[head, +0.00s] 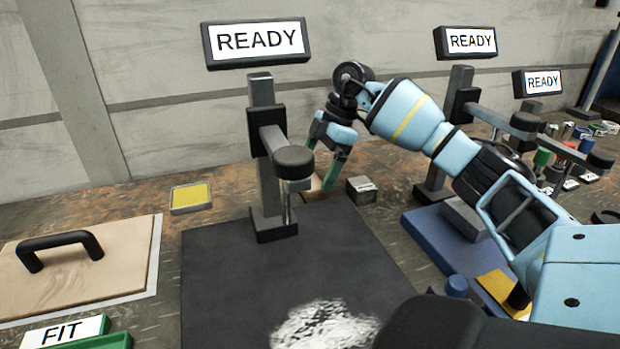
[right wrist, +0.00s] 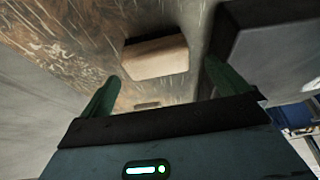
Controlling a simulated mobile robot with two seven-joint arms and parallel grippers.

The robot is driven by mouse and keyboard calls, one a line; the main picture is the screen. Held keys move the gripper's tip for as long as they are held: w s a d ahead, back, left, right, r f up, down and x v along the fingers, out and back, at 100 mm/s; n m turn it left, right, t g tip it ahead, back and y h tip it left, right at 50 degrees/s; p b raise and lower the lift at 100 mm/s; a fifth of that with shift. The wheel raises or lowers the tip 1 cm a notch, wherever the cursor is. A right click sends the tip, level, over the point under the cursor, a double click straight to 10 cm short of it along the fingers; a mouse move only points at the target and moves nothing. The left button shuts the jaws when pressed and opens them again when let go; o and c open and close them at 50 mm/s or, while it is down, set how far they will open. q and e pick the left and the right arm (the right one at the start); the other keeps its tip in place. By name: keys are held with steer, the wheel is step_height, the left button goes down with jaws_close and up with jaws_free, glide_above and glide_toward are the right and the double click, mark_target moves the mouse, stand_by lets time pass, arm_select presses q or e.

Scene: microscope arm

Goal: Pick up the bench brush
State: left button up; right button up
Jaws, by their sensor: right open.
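The bench brush appears to be the small block with a pale wooden top and a dark underside (right wrist: 157,56), lying on the worn bench in the right wrist view. In the head view it shows as a small tan and brown piece (head: 313,188), partly hidden behind the microscope stand and my gripper. My right gripper (head: 320,166) is open and empty, pointing down above it. In the right wrist view its two green fingers (right wrist: 163,72) stand apart, with the block between and beyond their tips. I see no contact. My left gripper is not in view.
A metal block (head: 361,190) sits right of the brush. A yellow pad (head: 190,196) and a handled wooden board (head: 110,270) lie left.

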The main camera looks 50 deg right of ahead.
steer(key=x, duration=0.5)
steer(key=shift+w+d+b, duration=0.15)
steer(key=shift+w+b, duration=0.05)
steer(key=shift+b, duration=0.2)
steer(key=shift+r, duration=0.1)
steer(key=c, duration=0.9)
